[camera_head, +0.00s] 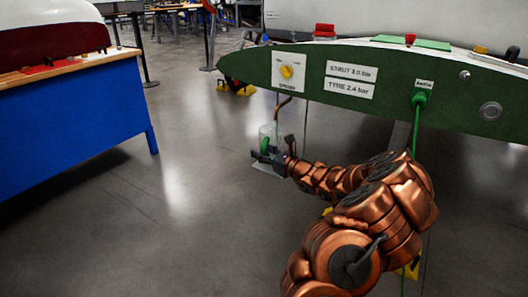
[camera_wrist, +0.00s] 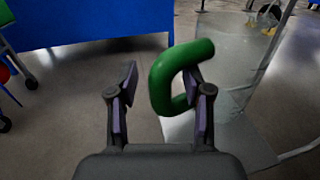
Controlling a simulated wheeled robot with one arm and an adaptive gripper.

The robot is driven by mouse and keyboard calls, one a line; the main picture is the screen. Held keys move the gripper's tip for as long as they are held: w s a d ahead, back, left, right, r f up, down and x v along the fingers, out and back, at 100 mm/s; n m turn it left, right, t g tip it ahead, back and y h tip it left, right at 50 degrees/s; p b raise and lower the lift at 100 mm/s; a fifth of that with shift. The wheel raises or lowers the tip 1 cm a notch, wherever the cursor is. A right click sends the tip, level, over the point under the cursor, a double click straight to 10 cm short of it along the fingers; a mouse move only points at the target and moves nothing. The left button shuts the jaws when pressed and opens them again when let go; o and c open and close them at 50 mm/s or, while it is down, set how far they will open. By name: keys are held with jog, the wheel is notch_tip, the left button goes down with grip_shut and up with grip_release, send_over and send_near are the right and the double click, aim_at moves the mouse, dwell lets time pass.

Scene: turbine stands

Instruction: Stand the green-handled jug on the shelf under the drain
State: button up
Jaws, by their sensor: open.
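The clear jug (camera_head: 267,131) with its green handle (camera_head: 265,146) stands upright on the small grey shelf (camera_head: 266,168), below the bent drain pipe (camera_head: 281,108). My gripper (camera_head: 284,148) is beside the jug at handle height. In the wrist view, my gripper (camera_wrist: 161,84) is open. The green handle (camera_wrist: 157,78) lies towards the right finger, whose tip shows at the handle's opening; I cannot tell whether they touch. The clear jug wall (camera_wrist: 229,50) rises to the right, above the shelf (camera_wrist: 248,143). My wrist partly hides the jug's lower part in the head view.
The green panel carries the yellow drain knob (camera_head: 286,72), labels and a green earth cable (camera_head: 416,125). A blue bench (camera_head: 75,110) stands at the left. The floor (camera_head: 190,190) between bench and shelf is clear.

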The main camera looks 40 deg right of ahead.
jog(key=shift+o, duration=0.2)
jog(key=shift+o, duration=0.6)
jog(key=s+p, duration=0.3)
jog(key=s, duration=0.4)
jog(key=shift+d, duration=0.35)
dwell(0.3)
